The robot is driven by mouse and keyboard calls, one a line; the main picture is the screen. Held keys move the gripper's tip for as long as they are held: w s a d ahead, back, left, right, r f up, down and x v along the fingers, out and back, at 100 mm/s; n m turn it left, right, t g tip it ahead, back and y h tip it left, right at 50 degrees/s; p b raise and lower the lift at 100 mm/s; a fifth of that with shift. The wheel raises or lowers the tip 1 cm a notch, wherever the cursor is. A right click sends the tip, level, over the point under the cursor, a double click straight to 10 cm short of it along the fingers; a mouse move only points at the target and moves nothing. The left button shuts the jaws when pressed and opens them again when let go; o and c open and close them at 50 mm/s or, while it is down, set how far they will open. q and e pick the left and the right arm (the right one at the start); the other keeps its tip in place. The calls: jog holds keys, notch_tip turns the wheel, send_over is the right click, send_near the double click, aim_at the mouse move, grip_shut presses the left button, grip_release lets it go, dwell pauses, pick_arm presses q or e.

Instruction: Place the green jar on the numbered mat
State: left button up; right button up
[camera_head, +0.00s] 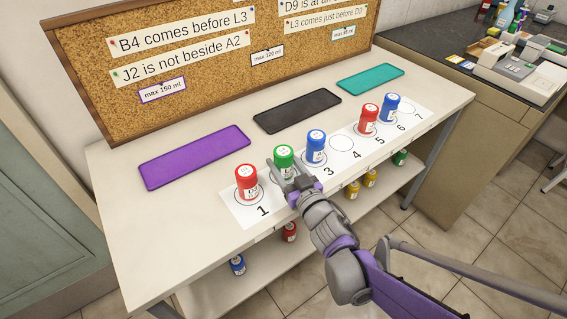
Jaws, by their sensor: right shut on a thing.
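The green jar (284,158) stands upright on or just over the second place of the numbered white mat (343,170). My right gripper (289,178) is shut on it from the front and hides its lower part, so I cannot tell whether its base touches the mat. A red jar (246,183) stands on place 1, a blue jar (316,147) on place 3, a red jar (368,120) on place 5 and a blue jar (389,107) on place 6. The circles at 4 and 7 are empty. My left gripper is not in view.
Purple (194,157), black (297,110) and teal (370,78) mats lie empty behind the numbered mat. A corkboard (200,60) with notes stands at the back. Several jars, including a yellow one (352,189), stand on the lower shelf (225,290). Neighbouring jars stand close on both sides.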

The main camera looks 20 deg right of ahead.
jog(key=shift+f, duration=0.1)
jog(key=o, duration=1.4)
jog(key=s, duration=0.4)
jog(key=s+d+p, duration=0.1)
jog(key=s, duration=0.3)
jog(key=s+d, duration=0.1)
jog(key=s, duration=0.2)
jog(key=shift+s+d+p, duration=0.1)
jog(key=shift+s+p, duration=0.25)
jog(key=shift+s, duration=0.05)
